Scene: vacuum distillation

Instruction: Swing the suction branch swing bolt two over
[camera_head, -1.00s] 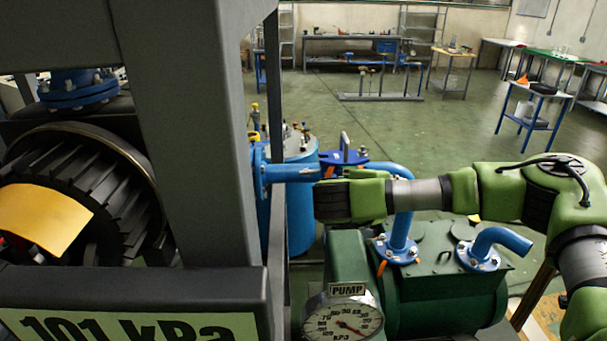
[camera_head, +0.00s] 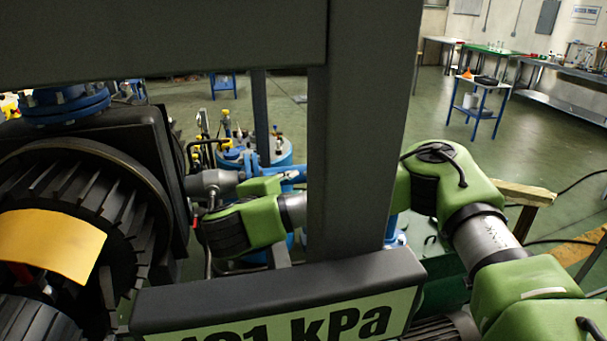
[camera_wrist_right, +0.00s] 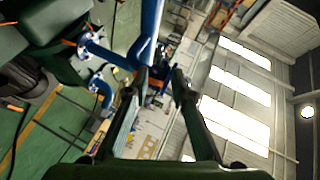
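My right gripper (camera_wrist_right: 162,76) shows in the right wrist view with its two dark fingers apart. A blue pipe (camera_wrist_right: 151,30) with a small flange lies beyond and between the fingertips; I cannot tell whether they touch it. A small orange piece shows near the left finger. In the head view my right arm's green wrist reaches behind the dark post to a short blue pipe (camera_head: 292,172) and a grey pipe fitting (camera_head: 210,183); the fingertips are not clear there. Which part is swing bolt two, I cannot tell. My left gripper is out of view.
A thick dark post (camera_head: 362,140) and the "kPa" sign (camera_head: 300,325) stand in front of my right arm. The green pump (camera_head: 447,285) is partly hidden low right. Open green floor lies behind.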

